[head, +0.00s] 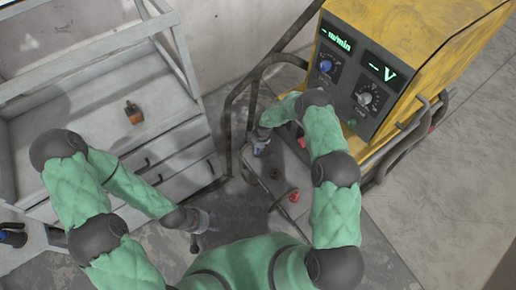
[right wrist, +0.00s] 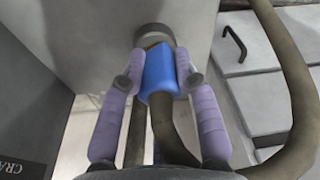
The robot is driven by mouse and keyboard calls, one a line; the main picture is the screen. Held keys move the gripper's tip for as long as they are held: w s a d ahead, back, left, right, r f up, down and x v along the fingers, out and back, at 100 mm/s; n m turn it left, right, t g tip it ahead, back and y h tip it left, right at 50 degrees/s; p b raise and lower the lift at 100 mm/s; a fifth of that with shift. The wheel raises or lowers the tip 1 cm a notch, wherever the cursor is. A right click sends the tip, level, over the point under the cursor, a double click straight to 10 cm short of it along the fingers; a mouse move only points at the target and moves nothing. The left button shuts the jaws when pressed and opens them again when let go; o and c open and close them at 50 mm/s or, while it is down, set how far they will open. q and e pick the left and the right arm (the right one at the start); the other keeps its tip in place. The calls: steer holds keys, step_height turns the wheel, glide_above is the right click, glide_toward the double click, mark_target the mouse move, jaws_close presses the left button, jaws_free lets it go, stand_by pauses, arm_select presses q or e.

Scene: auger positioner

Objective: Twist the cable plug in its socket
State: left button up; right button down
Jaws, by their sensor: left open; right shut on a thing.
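The cable plug (right wrist: 157,73) is blue and shows in the right wrist view, with a thick brown cable (right wrist: 166,135) running from its near end. Its far end meets a dark round socket (right wrist: 153,36) on a grey panel; how deep it sits I cannot tell. My right gripper (right wrist: 158,78) is shut on the plug, one lilac finger on each side. In the head view my right gripper (head: 260,139) is at the lower front of the yellow welding machine (head: 426,36), and the plug is mostly hidden there. My left gripper (head: 202,221) is open and empty, low beside the drawers.
A grey drawer cabinet (head: 172,150) with an orange-and-black object (head: 133,112) on top stands at the left. Dark tube rails (head: 229,125) flank the machine. The cable loops in front of it. Floor at the right is clear.

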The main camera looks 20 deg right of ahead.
steer(key=shift+w+a+r+m+b, duration=0.15)
steer(key=shift+m+b, duration=0.35)
steer(key=shift+m, duration=0.5)
steer(key=shift+w, duration=0.1)
steer(key=c, duration=0.8)
jaws_free()
steer(key=shift+c, duration=0.2)
step_height(320, 180, up, 12)
steer(key=s+d, duration=0.1)
steer(key=shift+s+f, duration=0.2)
steer(key=shift+s, duration=0.15)
steer(key=s+a+f+m+y, duration=0.1)
steer(key=s+a+m, duration=0.1)
steer(key=s, duration=0.8)
steer(key=s+a+f+m+y+p, duration=0.1)
steer(key=s+a+m, duration=0.2)
steer(key=s, duration=0.7)
steer(key=s+a+f+m+p, duration=0.1)
steer(key=s+a+f+m, duration=0.1)
steer(key=s, duration=0.8)
steer(key=shift+a+m+g+y, duration=0.4)
steer(key=shift+a+m, duration=0.2)
steer(key=shift+m, duration=0.6)
